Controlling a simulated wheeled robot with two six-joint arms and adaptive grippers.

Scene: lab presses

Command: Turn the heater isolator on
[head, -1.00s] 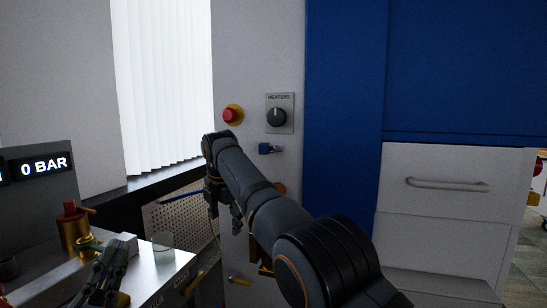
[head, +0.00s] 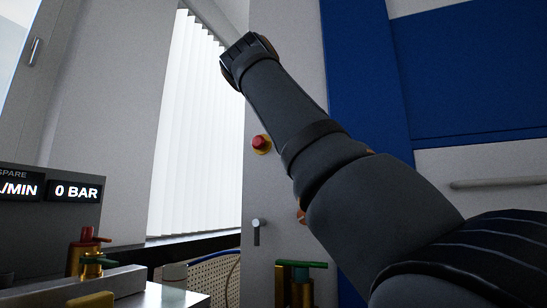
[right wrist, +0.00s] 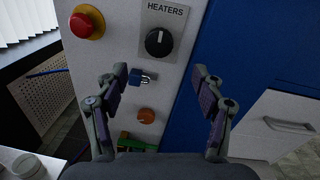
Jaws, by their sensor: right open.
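The heater isolator is a black rotary knob (right wrist: 158,42) on a grey plate marked HEATERS (right wrist: 168,13), on a light panel in the right wrist view. Its white mark points roughly up. A blue padlock (right wrist: 143,79) with a metal shackle sits on the panel just below the plate. My right gripper (right wrist: 160,72) is open and empty, its fingers spread either side of the padlock's level, below the knob in the picture. In the head view my right arm covers the knob, and the right gripper is hidden. My left gripper is not in view.
A red push button (head: 261,143) on a yellow base is left of the knob. An orange round fitting (right wrist: 146,116) and a green-handled valve (head: 300,265) lie lower. A bench with gauges (head: 75,191) stands at left; a blue cabinet (right wrist: 245,55) is right of the panel.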

